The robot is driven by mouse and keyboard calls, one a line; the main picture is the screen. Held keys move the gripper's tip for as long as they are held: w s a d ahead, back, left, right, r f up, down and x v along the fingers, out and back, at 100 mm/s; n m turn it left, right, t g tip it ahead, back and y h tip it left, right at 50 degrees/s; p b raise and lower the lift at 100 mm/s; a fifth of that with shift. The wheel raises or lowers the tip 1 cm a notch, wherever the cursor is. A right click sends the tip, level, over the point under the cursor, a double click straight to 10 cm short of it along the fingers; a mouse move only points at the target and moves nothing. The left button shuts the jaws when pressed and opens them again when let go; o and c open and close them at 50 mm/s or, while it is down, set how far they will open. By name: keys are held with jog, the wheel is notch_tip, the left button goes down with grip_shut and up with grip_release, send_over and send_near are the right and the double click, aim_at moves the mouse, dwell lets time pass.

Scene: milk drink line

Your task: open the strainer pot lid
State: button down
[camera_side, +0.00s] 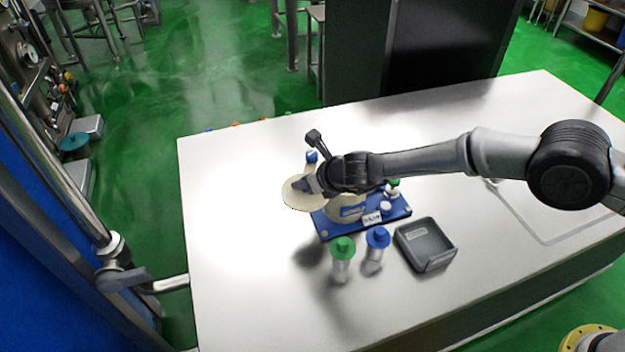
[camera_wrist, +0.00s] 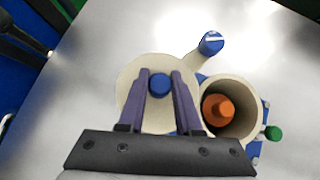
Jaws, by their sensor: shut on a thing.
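The strainer pot lid is a cream disc (camera_side: 299,196) with a blue knob (camera_wrist: 161,86). My gripper (camera_wrist: 163,90) is shut on the knob and holds the lid to the left of the pot. The cream pot (camera_wrist: 243,132) stands open on a blue base (camera_side: 333,231); its round mouth shows in the wrist view, with an orange part (camera_wrist: 218,108) inside. In the side view my gripper and arm cover much of the pot. The lid overlaps the pot's left edge in the wrist view; I cannot tell whether they touch.
A blue-topped piece (camera_wrist: 211,43) sits on the pot's cream side arm. Green-capped (camera_side: 342,249) and blue-capped (camera_side: 377,238) bottles stand in front of the base. A dark grey tray (camera_side: 427,245) lies to their right. The white table (camera_side: 235,230) is clear on the left.

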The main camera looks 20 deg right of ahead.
jog(key=shift+w+a+r+m+h, duration=0.1)
jog(key=shift+w+a+m+h, duration=0.25)
jog(key=shift+a+m+h, duration=0.3)
jog(key=shift+d, duration=0.1)
jog(key=c, duration=0.6)
grip_release()
jog(key=shift+s, duration=0.1)
jog(key=v, duration=1.3)
jog(key=shift+s, duration=0.3)
jog(key=shift+d+r, duration=0.15)
